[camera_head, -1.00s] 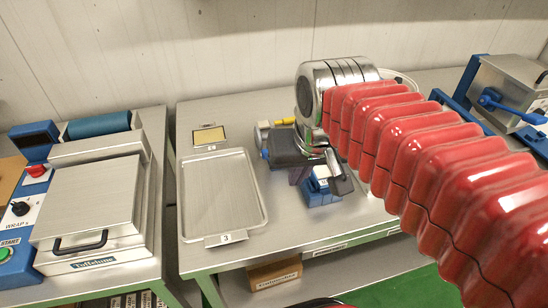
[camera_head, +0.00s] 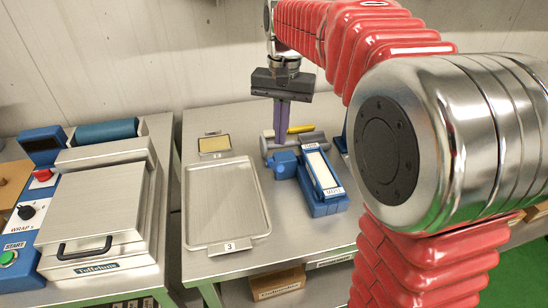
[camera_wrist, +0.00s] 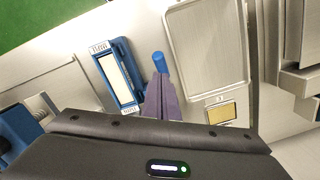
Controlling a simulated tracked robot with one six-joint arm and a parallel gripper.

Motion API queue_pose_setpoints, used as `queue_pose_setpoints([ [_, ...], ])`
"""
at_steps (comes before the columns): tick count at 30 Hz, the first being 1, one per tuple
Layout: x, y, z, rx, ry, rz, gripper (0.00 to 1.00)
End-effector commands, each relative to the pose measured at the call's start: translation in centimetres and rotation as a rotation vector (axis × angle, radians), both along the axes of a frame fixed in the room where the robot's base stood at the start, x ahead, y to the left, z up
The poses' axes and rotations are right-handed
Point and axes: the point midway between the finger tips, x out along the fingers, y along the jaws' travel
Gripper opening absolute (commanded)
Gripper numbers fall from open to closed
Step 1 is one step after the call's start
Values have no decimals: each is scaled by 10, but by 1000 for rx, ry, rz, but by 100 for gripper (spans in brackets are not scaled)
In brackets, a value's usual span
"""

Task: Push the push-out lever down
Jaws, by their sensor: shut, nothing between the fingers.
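The push-out lever seems to be the part with the blue end (camera_head: 283,163), to the left of a blue device with a long white insert (camera_head: 322,170). My gripper (camera_head: 279,142) points down with its purple fingers together and empty, at the far side of the blue end. In the wrist view my fingertips (camera_wrist: 159,78) overlap the view of the blue end (camera_wrist: 160,62), and the blue device (camera_wrist: 117,75) is beside it. My fingers hide part of the lever. I cannot tell whether they touch it.
A metal tray (camera_head: 228,200) marked 3 lies left of the blue device. A small yellow plate (camera_head: 214,144) is behind it. A grey cylinder (camera_head: 312,139) and a yellow bar (camera_head: 301,129) are near my fingers. A wrapping machine (camera_head: 98,200) stands on the left table.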

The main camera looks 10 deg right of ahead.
Motion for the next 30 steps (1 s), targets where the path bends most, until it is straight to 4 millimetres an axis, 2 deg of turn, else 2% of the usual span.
queue_pose_setpoints([
  [5,11,0,-5,1,30,-24,0],
  [20,11,-1,-9,1,33,-27,0],
  [30,8,0,-37,2,34,-27,0],
])
